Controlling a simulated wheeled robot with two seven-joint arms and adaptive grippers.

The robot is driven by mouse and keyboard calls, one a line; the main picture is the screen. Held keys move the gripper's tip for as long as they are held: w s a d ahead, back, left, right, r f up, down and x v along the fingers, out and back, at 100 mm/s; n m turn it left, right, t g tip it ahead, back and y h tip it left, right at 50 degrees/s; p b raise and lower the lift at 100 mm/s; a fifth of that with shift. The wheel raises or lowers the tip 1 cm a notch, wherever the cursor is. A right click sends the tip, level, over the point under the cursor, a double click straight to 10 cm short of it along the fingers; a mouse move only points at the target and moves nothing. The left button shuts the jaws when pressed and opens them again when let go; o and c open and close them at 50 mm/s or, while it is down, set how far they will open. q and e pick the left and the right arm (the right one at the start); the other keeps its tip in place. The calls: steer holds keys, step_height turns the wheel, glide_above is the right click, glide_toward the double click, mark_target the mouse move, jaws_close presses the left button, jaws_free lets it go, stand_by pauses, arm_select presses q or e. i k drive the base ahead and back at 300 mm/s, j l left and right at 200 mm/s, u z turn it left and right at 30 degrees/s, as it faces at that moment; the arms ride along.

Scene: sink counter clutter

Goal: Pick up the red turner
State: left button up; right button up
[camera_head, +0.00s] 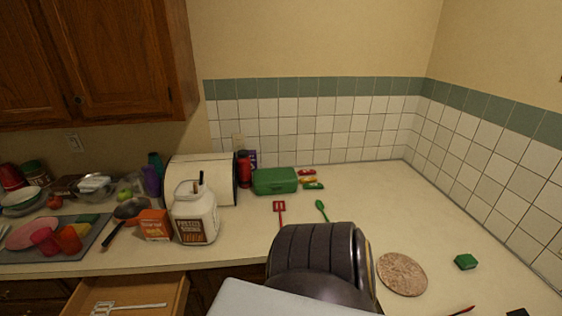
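The red turner (279,207) lies on the counter, right of the big white jar and in front of the green box. Its slotted head points to the back wall and its thin handle runs toward the front. Neither of my grippers can be made out in the head view.
A large dark ribbed rounded thing (318,254) stands in front of the turner. A green spoon (322,210) lies to its right, a green box (275,181) behind, a white jar (195,218) left. An open drawer (174,296) juts out. The back right counter is clear.

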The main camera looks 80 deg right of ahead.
mark_target(279, 210)
steer(key=z, duration=0.45)
steer(key=i+z, duration=0.15)
steer(key=z, duration=0.3)
steer(key=j+z, duration=0.1)
steer(key=z, duration=0.4)
steer(key=i+j+z, duration=0.1)
steer(key=z, duration=0.8)
steer(key=j+z, duration=0.2)
steer(key=z, duration=0.25)
steer(key=i, duration=0.05)
